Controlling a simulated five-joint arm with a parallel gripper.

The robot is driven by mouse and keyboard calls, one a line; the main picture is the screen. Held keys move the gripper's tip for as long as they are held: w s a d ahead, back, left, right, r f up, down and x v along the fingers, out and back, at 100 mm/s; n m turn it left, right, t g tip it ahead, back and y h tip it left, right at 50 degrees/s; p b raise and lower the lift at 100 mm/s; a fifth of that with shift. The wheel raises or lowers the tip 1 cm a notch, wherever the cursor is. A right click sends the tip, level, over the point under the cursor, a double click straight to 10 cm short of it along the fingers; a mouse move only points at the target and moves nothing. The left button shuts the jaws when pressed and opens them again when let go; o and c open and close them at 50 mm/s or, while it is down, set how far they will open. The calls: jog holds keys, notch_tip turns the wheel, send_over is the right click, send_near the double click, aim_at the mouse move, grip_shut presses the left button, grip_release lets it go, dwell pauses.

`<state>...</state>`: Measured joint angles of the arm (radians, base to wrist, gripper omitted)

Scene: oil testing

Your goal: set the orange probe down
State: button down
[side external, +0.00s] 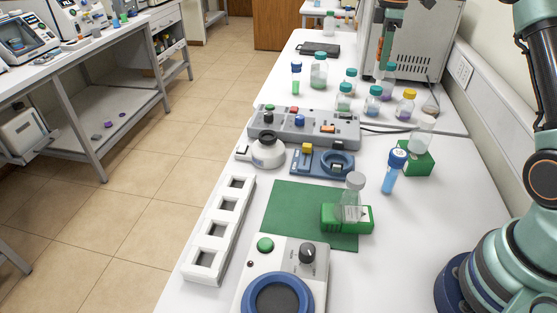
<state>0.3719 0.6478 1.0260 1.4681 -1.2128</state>
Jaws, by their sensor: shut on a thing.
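I do not see an orange probe that I can make out for sure. A small orange piece (327,129) sits on the front right of the grey control unit (345,121), but I cannot tell whether it belongs to a probe.
A green mat (287,207) lies mid-table, with a green holder (360,218) and clear bottle (352,192) over its right part. A white slotted rack (219,228), a blue-dial device (308,262) and a blue-capped tube (390,178) stand around it. Bare table lies right of the mat.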

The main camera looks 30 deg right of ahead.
jog(key=shift+m, duration=0.3)
jog(key=d+f, duration=0.1)
jog(key=f, duration=0.5)
jog(key=d+f, duration=0.1)
jog(key=f, duration=0.6)
jog(key=s+f, duration=0.1)
jog(key=f, duration=0.6)
jog(key=shift+s+d, duration=0.1)
jog(key=shift+d, duration=0.3)
jog(key=shift+f, duration=0.1)
jog(key=c, duration=0.5)
grip_release()
